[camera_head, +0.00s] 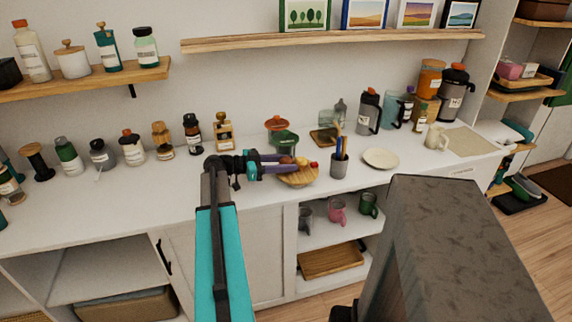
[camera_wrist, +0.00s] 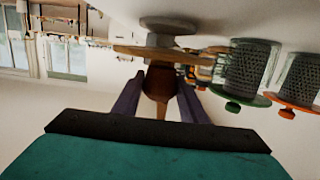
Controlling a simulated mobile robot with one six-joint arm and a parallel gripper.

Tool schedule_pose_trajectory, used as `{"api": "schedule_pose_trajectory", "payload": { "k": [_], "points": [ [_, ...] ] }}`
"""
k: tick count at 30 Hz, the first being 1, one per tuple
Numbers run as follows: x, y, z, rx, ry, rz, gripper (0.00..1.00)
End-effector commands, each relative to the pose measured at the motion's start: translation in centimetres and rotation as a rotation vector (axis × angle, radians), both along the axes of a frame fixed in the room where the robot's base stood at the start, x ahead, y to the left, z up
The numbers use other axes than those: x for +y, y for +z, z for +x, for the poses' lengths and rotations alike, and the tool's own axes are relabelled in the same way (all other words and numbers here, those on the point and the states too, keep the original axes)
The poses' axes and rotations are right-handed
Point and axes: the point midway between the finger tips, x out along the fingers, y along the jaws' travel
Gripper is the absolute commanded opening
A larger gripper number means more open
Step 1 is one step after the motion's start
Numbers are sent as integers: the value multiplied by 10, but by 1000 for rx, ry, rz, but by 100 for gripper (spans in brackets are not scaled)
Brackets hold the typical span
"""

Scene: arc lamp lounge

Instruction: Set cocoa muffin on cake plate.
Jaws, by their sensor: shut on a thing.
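My gripper (camera_head: 285,162) is shut on a brown muffin (camera_wrist: 158,82), which shows between the purple fingers in the wrist view. In the head view the muffin (camera_head: 286,160) is small and partly hidden by the fingers. It is at the left part of a round wooden cake plate (camera_head: 298,180), at about the height of its top. The plate also shows in the wrist view (camera_wrist: 133,50), on a grey foot. I cannot tell whether the muffin touches it. Small red and yellow things sit by the muffin on the plate.
A grey cup with utensils (camera_head: 339,166) stands just right of the wooden plate. A flat pale plate (camera_head: 381,158) lies further right. Green and orange lidded jars (camera_head: 284,140) stand behind. Several bottles line the back left. The counter front left of my gripper is clear.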

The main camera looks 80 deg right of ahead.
Motion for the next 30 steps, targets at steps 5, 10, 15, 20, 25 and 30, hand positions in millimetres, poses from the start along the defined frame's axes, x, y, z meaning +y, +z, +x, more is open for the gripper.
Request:
{"api": "schedule_pose_trajectory", "payload": {
  "k": [5,10,15,20,25,30],
  "points": [
    [0,0,0,0,0,0,13],
    [0,0,0,0,0,0,13],
    [0,-1,0,0,0,0,13],
    [0,-3,0,0,0,0,13],
    [0,-5,0,0,-1,0,13],
    [0,-7,-1,0,-1,0,13]
  ]
}}
